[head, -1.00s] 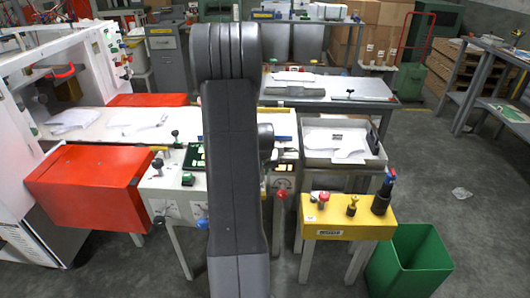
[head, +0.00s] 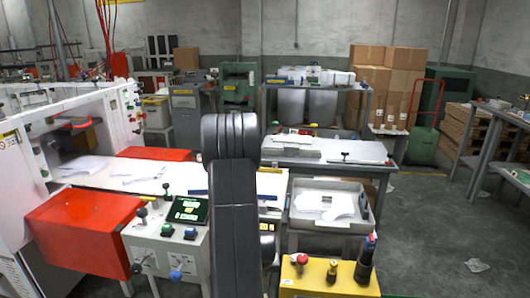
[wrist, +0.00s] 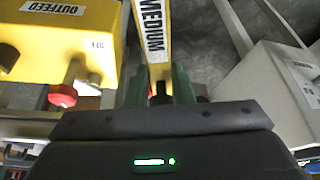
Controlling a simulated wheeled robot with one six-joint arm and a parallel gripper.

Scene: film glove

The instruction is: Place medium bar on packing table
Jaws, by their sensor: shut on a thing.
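The medium bar (wrist: 153,35) is yellow with a white label reading MEDIUM. It runs up from between the jaws of my gripper (wrist: 160,88) in the wrist view. My gripper is shut on its near end; the bar's far end is cut off by the top edge. In the head view my own arm hides the gripper and bar. A grey table with a pale top (head: 362,152) stands behind the arm, right of centre. It carries white sheets and small items. No sign on it is readable, so I cannot tell if it is the packing table.
A yellow OUTFEED box (wrist: 50,45) with a red knob (wrist: 63,95) is close left of my gripper. A white box (wrist: 270,85) is at right. In the head view, a grey tray of sheets (head: 371,224) and a red cover (head: 85,232) stand nearby.

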